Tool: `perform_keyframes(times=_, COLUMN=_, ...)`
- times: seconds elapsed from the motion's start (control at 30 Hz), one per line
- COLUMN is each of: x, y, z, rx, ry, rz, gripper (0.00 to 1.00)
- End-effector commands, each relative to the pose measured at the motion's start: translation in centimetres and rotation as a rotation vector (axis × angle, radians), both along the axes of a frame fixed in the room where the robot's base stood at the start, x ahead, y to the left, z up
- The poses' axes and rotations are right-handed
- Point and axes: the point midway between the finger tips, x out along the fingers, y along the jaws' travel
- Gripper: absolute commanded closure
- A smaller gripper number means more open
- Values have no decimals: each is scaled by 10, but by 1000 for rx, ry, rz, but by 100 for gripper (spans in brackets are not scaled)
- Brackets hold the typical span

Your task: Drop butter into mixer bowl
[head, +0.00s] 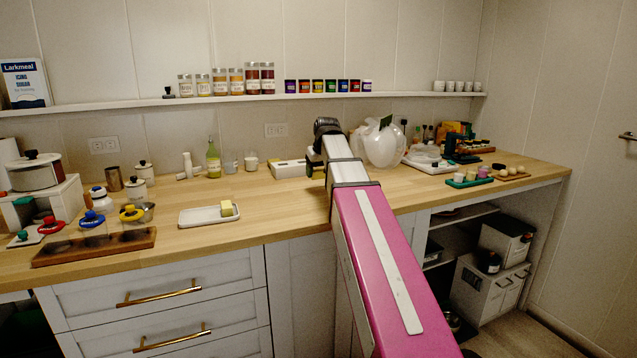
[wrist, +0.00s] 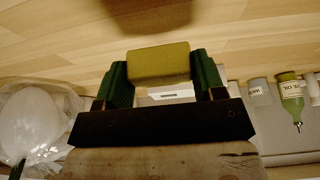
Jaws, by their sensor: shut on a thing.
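A yellow block of butter (wrist: 159,62) is held between the green fingers of my gripper (wrist: 157,80) in the wrist view. Another yellow block of butter (head: 227,208) sits on the right end of a white tray (head: 198,217) on the counter. I cannot clearly pick out a mixer bowl in either view.
A white box-like item (head: 290,168) is left of my gripper. A clear bag with a white round thing (head: 386,146) stands on its right. A green bottle (head: 213,158) and jars line the back. A dark wooden board (head: 100,246) lies front left.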

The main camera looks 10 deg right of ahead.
Motion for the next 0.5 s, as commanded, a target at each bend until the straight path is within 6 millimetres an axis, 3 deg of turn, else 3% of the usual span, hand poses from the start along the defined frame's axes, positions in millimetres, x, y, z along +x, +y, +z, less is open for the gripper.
perform_keyframes(times=0.3, x=-1, y=0, z=-35, rx=1, ry=1, rz=0, gripper=60)
perform_keyframes(times=0.5, x=0, y=0, z=-40, rx=0, ry=0, rz=0, gripper=60)
